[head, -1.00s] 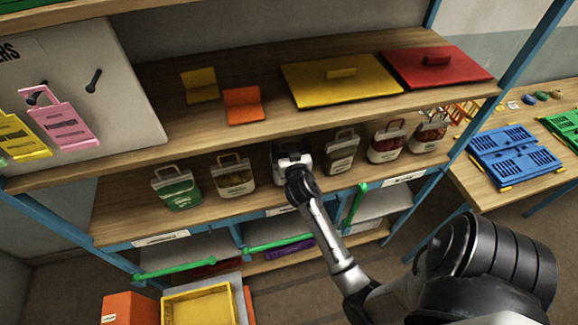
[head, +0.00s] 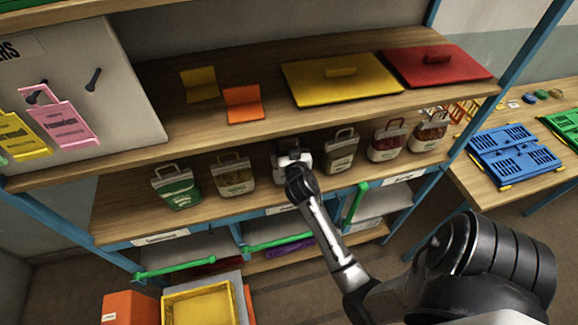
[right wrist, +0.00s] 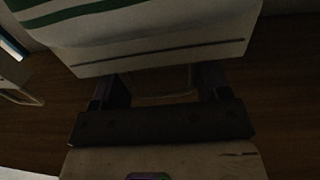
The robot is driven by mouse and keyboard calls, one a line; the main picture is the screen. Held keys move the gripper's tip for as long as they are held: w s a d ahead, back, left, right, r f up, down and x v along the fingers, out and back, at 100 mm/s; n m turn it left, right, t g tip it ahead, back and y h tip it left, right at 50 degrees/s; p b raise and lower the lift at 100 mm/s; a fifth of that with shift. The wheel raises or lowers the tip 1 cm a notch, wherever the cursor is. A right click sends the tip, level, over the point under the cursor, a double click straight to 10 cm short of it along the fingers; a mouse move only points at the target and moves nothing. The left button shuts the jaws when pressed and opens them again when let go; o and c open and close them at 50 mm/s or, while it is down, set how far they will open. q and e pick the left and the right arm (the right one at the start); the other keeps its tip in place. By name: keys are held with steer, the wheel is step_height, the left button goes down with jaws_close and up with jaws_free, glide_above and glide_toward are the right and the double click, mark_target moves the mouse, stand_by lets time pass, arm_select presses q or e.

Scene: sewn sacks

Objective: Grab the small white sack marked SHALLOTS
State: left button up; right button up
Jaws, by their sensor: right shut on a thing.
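A white sack with green stripes (right wrist: 160,35) fills the top of the right wrist view, with a dark seam along its edge and a thin handle loop below it. No SHALLOTS marking can be read on it. In the head view my right gripper (head: 291,160) is at the middle of the sack row on the lower shelf and hides most of the sack there. In the right wrist view my right gripper (right wrist: 158,82) is shut on the sack at its handle end; the exact contact is dark. My left gripper is in neither view.
On the lower shelf (head: 130,215), a green sack (head: 178,190) and a brown-windowed sack (head: 233,178) stand left of my gripper; several sacks, including a dark one (head: 341,155), stand right. The upper shelf (head: 180,125) overhangs them closely. Green bars (head: 175,270) hang below.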

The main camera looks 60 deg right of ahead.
steer(key=shift+c, duration=1.9)
steer(key=shift+r, duration=0.2)
